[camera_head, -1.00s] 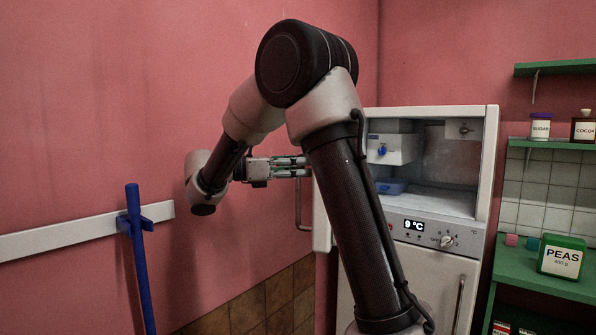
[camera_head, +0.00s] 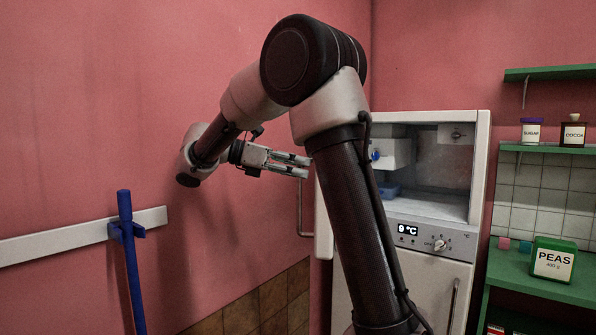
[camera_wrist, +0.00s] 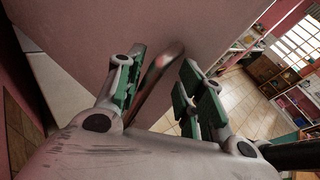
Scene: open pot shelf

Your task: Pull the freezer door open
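The white cabinet's upper compartment is open, and its door (camera_head: 323,222) stands swung out to the left, seen nearly edge-on. A long bar handle (camera_head: 299,208) is on the door's outer face. My gripper (camera_head: 307,166) is beside the door near the handle's top. In the wrist view, the door panel (camera_wrist: 120,35) fills the upper middle. The handle (camera_wrist: 155,87) shows between the two green-padded fingers of my gripper (camera_wrist: 160,88), with gaps on both sides. The fingers are apart. My arm hides part of the door and compartment.
The cabinet's lower door (camera_head: 425,295) is shut. A green shelf with a PEAS box (camera_head: 553,260) stands to the right.

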